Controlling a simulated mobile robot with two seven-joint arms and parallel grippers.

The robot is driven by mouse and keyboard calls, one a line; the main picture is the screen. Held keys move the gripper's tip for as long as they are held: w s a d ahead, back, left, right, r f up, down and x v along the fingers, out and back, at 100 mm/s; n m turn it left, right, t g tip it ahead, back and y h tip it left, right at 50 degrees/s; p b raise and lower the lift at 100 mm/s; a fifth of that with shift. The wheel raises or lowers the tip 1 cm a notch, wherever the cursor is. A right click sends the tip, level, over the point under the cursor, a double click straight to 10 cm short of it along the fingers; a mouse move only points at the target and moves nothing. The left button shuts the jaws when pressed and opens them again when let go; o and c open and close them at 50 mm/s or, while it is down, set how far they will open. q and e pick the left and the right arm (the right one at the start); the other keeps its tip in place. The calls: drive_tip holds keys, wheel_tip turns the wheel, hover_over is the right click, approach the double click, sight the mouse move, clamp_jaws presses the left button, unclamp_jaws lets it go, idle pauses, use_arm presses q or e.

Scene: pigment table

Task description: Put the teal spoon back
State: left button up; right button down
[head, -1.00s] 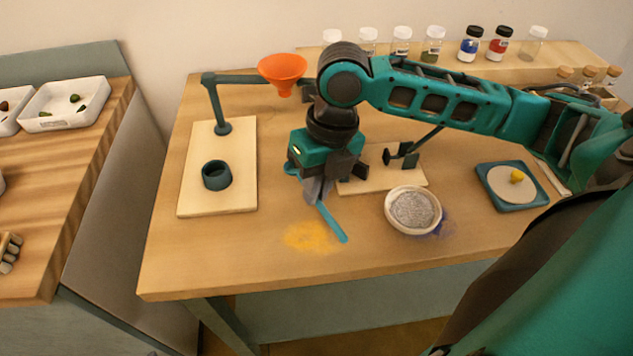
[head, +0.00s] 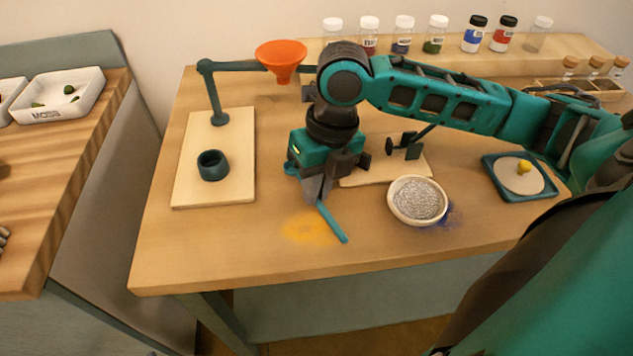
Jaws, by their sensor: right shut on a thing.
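My right gripper (head: 319,192) points down over the middle of the table and is shut on the teal spoon (head: 332,222). The spoon's thin handle sticks out below the fingers, slanting toward the front right. Its other end is mostly hidden behind the gripper. I cannot tell whether the spoon touches the table. Behind the gripper is a pale wooden board (head: 386,172) with a dark stand (head: 405,146) on it, partly hidden by my arm. My left gripper is not in view.
A bowl of grey grains (head: 417,201) stands right of the gripper, with blue powder beside it. Yellow powder (head: 305,229) lies in front. An orange funnel (head: 281,58) hangs over the back left. A blue tray (head: 520,176) is at right. Jars line the back shelf.

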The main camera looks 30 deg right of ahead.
drive_tip(key=shift+f, duration=0.45)
drive_tip(key=c, duration=1.1)
unclamp_jaws()
drive_tip(key=shift+r, duration=0.1)
drive_tip(key=r, duration=0.4)
drive_tip(key=d+r+p, duration=0.1)
drive_tip(key=r, duration=0.3)
drive_tip(key=d+r+p, duration=0.1)
drive_tip(key=r, duration=0.3)
drive_tip(key=shift+s+d+r, duration=0.1)
drive_tip(key=shift+d+r, duration=0.05)
drive_tip(key=shift+r, duration=0.2)
